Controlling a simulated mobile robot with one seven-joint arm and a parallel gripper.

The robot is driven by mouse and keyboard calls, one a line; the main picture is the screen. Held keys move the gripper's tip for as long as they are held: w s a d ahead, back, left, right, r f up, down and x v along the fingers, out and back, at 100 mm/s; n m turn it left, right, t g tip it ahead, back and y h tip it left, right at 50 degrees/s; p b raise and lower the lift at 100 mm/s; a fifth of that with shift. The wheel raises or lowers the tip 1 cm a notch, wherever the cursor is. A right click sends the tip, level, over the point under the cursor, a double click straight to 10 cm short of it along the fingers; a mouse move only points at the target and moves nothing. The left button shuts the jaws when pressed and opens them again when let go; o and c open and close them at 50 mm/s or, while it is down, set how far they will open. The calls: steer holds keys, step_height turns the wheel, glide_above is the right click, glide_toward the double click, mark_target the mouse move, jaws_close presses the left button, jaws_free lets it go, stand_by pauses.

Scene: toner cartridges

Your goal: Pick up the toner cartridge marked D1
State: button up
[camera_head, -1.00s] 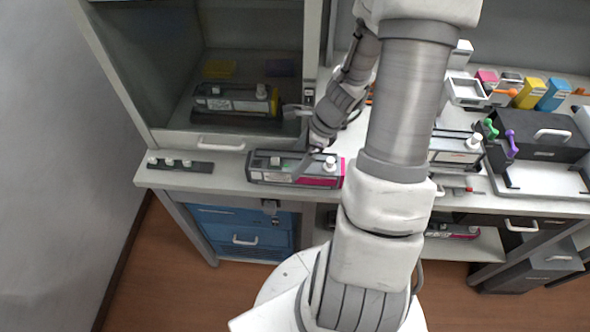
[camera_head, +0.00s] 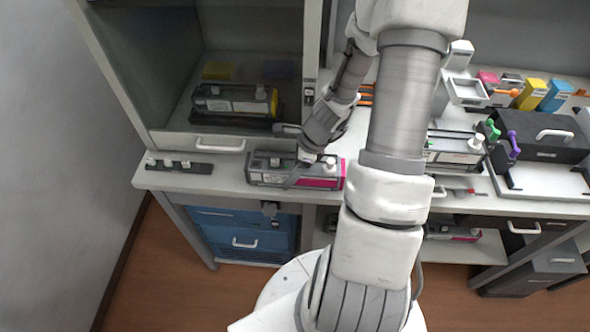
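A dark grey toner cartridge with a magenta end (camera_head: 329,172) lies on the bench edge, left of my upper arm. A similar cartridge with a yellow end (camera_head: 235,104) sits inside the open cabinet. A third cartridge (camera_head: 452,150) with a white knob is right of my arm, and a magenta-marked one (camera_head: 455,234) is on the lower shelf, partly hidden. No marking D1 is legible. My gripper (camera_head: 287,156) is open over the magenta cartridge, one finger toward its back and the other in front of its near side. Contact cannot be told.
The cabinet frame and handle (camera_head: 217,144) stand just behind the magenta cartridge. A small dark rack with pegs (camera_head: 179,167) is to its left. A black device with a white handle (camera_head: 545,140) and several coloured boxes (camera_head: 531,94) are at the right.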

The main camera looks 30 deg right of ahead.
jaws_close()
steer(key=shift+r, duration=0.25)
